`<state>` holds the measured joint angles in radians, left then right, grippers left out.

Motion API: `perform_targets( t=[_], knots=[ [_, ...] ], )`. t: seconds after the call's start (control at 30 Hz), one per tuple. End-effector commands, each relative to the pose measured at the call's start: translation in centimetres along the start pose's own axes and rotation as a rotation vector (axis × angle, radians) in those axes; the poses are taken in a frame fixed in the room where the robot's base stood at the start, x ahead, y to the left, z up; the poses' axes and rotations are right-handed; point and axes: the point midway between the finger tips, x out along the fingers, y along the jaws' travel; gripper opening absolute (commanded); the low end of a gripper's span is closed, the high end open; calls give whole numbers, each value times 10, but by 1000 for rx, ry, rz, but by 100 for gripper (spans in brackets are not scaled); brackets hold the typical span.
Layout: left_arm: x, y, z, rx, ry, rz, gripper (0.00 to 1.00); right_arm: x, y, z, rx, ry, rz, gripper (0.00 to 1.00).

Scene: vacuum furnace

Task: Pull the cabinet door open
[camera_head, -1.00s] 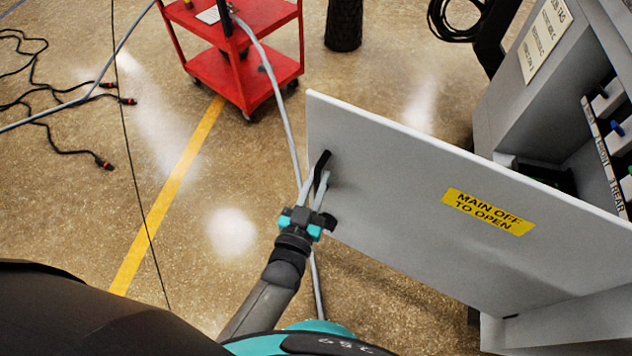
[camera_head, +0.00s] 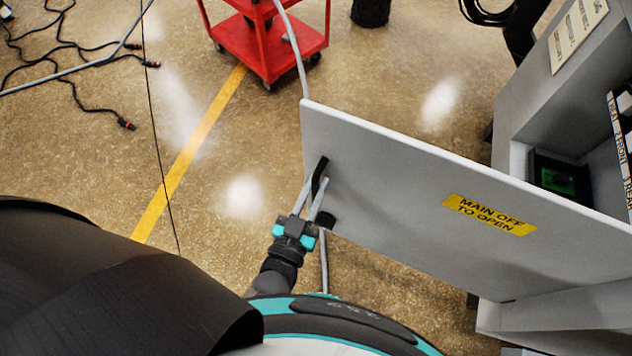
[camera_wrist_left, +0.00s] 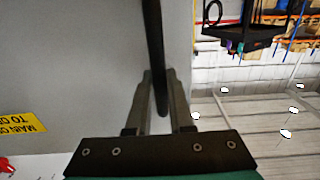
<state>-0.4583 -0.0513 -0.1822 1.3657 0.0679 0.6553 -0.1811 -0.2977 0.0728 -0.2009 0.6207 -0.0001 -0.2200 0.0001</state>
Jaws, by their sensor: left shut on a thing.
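The grey cabinet door (camera_head: 400,200) stands swung out from the cabinet (camera_head: 540,110), with a yellow "MAIN OFF TO OPEN" label (camera_head: 490,214) on its face. Its black bar handle (camera_head: 319,176) is near the door's free edge. My left gripper (camera_head: 315,190) is shut on the handle. In the left wrist view the two fingers (camera_wrist_left: 157,105) stand on either side of the dark handle bar (camera_wrist_left: 154,40), beside the door face (camera_wrist_left: 80,70). The cabinet interior shows partly behind the door, with a green-lit part (camera_head: 560,178) inside. My right gripper is not in view.
A red cart (camera_head: 268,45) stands on the floor at the back. A grey hose (camera_head: 296,50) runs down from it behind the door. Black cables (camera_head: 80,60) lie on the floor at the upper left.

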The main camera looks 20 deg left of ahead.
Motion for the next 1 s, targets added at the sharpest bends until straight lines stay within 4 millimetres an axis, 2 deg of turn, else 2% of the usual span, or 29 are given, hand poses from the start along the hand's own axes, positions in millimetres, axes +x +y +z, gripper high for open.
perform_targets(
  t=[0.1, 0.13, 0.37, 0.6, 0.73, 0.87, 1.0],
  knots=[
    [-1, 2, 3, 0, -9, 5, 0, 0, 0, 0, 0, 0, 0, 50],
    [-1, 2, 3, 0, -8, 5, 23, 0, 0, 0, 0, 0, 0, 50],
    [0, 1, 1, 0, -4, 2, 49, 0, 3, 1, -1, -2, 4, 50],
    [0, 0, 0, 0, -1, 0, 50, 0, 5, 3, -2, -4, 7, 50],
    [-7, 0, 0, 0, -2, 0, 50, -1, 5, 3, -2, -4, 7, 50],
    [-26, 0, 1, 0, -5, 0, 50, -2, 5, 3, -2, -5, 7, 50],
    [-59, 0, 1, 1, -7, 1, 50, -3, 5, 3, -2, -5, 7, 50]
  ],
)
